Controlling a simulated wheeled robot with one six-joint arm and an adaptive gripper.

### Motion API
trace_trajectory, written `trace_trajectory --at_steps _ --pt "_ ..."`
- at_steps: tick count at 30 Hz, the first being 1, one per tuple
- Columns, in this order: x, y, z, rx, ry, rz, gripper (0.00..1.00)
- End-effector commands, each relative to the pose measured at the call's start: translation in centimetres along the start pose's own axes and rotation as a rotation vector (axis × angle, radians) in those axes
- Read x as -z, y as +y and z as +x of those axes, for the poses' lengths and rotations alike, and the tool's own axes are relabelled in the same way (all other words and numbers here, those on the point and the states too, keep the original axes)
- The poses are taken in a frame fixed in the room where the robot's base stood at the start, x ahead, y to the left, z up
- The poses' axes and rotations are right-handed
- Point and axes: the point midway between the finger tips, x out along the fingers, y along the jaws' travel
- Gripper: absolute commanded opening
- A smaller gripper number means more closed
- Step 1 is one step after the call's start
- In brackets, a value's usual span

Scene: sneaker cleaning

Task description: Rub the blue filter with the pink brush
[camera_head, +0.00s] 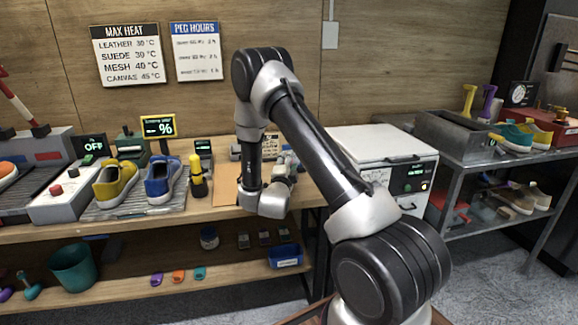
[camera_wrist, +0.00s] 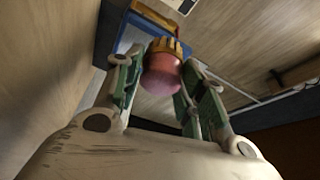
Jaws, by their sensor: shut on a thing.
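My gripper (camera_wrist: 163,64) shows in the wrist view, its green fingers shut on the pink brush (camera_wrist: 162,78). The brush has a rounded pink body, and its yellow-orange bristle end points away from my gripper. A blue piece (camera_wrist: 128,38), likely the blue filter, lies just beyond the bristles, beside a yellow-orange part. I cannot tell whether the bristles touch it. In the head view my wrist is over the right part of the wooden bench, and it hides the fingers, the brush and the filter.
A blue sneaker (camera_head: 162,181), a yellow sneaker (camera_head: 116,186) and a yellow-black bottle (camera_head: 197,180) stand left of my wrist. A white lidded machine (camera_head: 385,150) stands to the right. A blue bin (camera_head: 287,256) sits on the lower shelf.

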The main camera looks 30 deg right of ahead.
Motion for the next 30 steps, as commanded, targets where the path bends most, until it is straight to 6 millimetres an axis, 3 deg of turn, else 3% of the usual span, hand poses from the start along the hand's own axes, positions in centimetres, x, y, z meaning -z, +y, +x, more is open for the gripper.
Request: trace_trajectory --at_steps 30 --pt "-0.36 0.03 0.86 -0.001 0.0 0.001 0.11"
